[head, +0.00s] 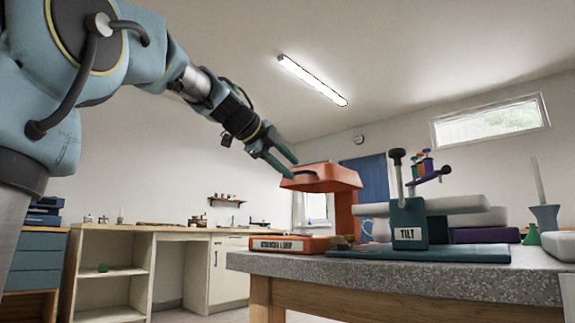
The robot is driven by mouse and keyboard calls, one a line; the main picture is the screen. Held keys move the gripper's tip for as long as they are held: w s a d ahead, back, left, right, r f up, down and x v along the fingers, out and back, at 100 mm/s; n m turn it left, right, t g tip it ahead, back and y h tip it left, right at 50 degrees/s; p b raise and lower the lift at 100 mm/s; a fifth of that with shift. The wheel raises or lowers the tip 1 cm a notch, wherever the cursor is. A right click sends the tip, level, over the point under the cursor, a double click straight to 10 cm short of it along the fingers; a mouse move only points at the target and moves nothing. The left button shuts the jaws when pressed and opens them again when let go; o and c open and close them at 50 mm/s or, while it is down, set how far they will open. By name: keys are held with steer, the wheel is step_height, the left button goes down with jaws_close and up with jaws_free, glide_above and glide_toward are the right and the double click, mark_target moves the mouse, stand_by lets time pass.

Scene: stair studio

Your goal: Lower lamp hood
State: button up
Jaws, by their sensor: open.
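The orange lamp hood (322,178) sits at the top of an orange post (343,215), raised above the base (290,243), which carries a white label too small to read surely. The lamp stands at the left end of a grey speckled worktop. My gripper (296,167) is open, reaching in from the upper left. Its teal fingers are at the hood's upper left edge, with one finger in front of the hood. I cannot tell whether they touch it. Nothing shows between the fingers.
A teal device labelled TILT (408,222) stands right of the lamp on a flat teal plate (420,252), with an upright black-knobbed lever. A grey-green vase (545,217) and small green cone (532,235) are further right. The worktop's front edge (400,279) is clear.

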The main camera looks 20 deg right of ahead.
steer(key=p+v, duration=0.1)
steer(key=v, duration=0.9)
steer(key=shift+s+a+r, duration=0.15)
steer(key=shift+s+a, duration=0.1)
steer(key=shift+a, duration=0.05)
steer(key=w+a+f+n+y+p, duration=0.1)
steer(key=w+a+f+n+y, duration=0.2)
steer(key=f+n, duration=0.5)
steer(key=w+a+f+n+g+y+p, duration=0.1)
steer(key=w+a+f+n+y+p, duration=0.3)
steer(key=f, duration=0.9)
steer(key=a+f+n+y+b, duration=0.1)
steer(key=a+f+n, duration=0.4)
steer(key=f, duration=0.5)
steer(key=s+a+f+n+g+y+p, duration=0.1)
steer(key=s+a+f+n+g+y, duration=0.1)
steer(key=s+a+f+n, duration=0.65)
steer(key=s+a+f+n+g+y+p, duration=0.2)
steer(key=s+a+f+n, duration=0.3)
steer(key=f, duration=0.7)
step_height(320, 180, up, 38)
steer(key=d+m+p, duration=0.1)
steer(key=p, duration=3.6)
steer(key=shift+s+d+t, duration=0.3)
